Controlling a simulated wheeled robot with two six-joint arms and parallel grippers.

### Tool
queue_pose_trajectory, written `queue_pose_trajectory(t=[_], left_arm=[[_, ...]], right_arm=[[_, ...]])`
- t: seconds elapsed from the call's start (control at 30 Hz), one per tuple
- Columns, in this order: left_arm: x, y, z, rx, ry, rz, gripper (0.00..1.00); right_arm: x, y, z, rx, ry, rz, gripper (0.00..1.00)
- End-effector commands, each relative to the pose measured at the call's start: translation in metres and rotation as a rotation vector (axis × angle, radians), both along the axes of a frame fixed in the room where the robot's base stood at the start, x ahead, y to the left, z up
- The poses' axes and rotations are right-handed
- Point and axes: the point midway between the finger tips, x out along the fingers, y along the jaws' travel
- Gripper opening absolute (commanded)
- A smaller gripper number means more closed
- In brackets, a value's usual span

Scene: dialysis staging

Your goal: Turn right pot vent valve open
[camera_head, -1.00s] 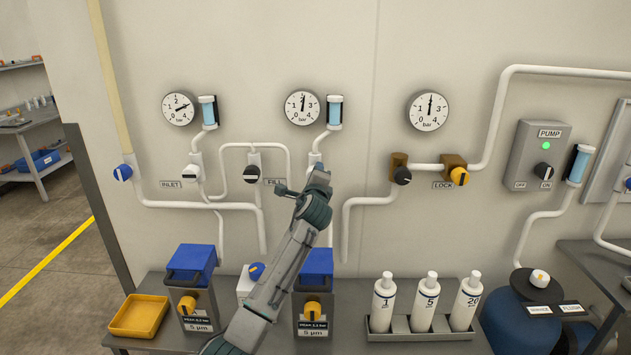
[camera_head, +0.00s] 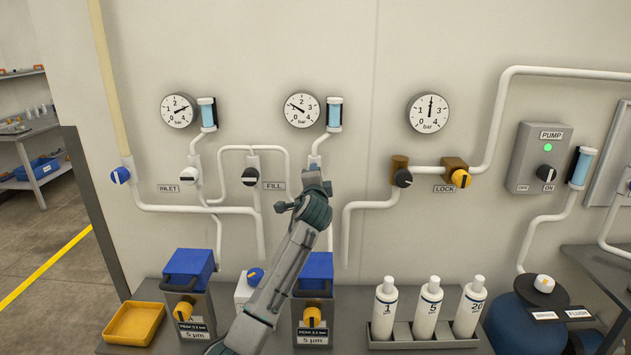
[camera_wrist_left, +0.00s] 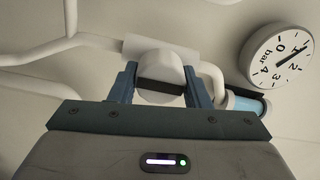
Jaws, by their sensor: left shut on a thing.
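The right pot vent valve is a white knob (camera_wrist_left: 161,72) with a dark bar, on the pipe below the middle gauge (camera_head: 302,110). In the left wrist view it sits between the two blue-grey fingers of my left gripper (camera_wrist_left: 158,84), which is shut on it. In the head view my left gripper (camera_head: 314,178) is at the wall and hides the knob. The middle gauge needle points up and left, near 1; this gauge also shows in the wrist view (camera_wrist_left: 278,58). My right gripper is not in view.
Another white knob (camera_head: 189,176) and a black FILL knob (camera_head: 250,176) are on pipes to the left. A dark knob (camera_head: 403,178) and yellow LOCK knob (camera_head: 461,178) are to the right. Filter housings, a yellow tray (camera_head: 136,322) and several bottles stand on the bench below.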

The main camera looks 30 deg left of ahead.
Motion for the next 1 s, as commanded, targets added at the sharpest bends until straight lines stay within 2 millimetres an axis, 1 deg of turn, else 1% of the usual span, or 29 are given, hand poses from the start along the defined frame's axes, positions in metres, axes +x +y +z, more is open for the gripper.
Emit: queue_pose_trajectory(t=[0.33,0.37,0.4,0.47,0.8,0.87,1.0], left_arm=[[0.000,0.000,-0.001,-0.005,-0.001,0.000,0.20],[0.000,0.000,-0.001,-0.005,-0.001,0.000,0.45],[0.000,0.000,-0.001,-0.005,-0.001,0.000,0.53],[0.000,0.000,-0.001,-0.005,-0.001,0.000,0.65],[-0.002,-0.001,-0.001,-0.004,-0.001,0.000,0.65],[-0.005,-0.004,-0.002,-0.003,-0.001,0.000,0.65],[-0.022,-0.014,-0.003,-0.004,-0.003,-0.002,0.65]], right_arm=[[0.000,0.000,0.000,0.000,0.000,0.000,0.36],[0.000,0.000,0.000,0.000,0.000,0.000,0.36],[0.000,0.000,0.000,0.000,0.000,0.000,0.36],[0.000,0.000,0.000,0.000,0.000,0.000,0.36],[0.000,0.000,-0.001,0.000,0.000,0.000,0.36],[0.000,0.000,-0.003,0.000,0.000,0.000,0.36],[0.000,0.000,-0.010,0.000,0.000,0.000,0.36]])
